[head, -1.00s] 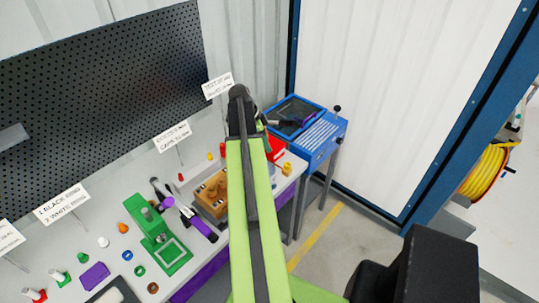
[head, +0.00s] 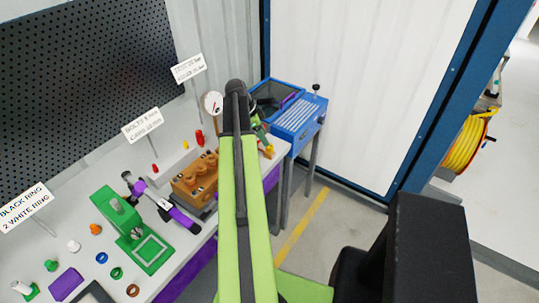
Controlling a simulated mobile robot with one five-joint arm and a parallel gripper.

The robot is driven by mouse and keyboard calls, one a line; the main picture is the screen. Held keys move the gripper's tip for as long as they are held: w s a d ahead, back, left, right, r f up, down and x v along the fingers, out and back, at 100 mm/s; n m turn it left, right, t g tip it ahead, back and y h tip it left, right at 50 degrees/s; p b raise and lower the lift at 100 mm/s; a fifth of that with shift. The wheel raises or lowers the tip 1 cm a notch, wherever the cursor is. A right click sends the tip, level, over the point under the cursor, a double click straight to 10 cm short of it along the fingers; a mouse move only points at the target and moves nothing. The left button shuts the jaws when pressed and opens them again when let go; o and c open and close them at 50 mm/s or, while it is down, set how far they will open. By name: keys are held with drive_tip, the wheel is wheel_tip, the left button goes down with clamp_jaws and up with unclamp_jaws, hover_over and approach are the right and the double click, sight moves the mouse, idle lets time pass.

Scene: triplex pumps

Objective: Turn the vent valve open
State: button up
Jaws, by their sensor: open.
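My green and black arm rises through the middle of the head view and covers part of the bench's right end. Only a small dark and green part of my gripper (head: 259,132) shows, just right of the arm's top. Its fingertips are not clear, but nothing is seen held in it. A small yellow piece (head: 268,148) is close beside it, at the bench end. I cannot make out the vent valve for sure; it may be behind the arm. A brown pump block (head: 193,181) sits left of the arm. A round white gauge (head: 213,103) stands behind it.
A blue cabinet (head: 303,116) with a ribbed top and a tray stands beyond the bench's right end. A green press (head: 125,228), a purple and black tool (head: 166,203) and small coloured parts lie on the left. A red bottle (head: 199,138) stands near the gauge.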

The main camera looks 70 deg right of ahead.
sight(270, 149)
drive_tip(key=b+x, duration=0.5)
drive_tip(key=x, duration=0.2)
drive_tip(key=shift+r, duration=0.1)
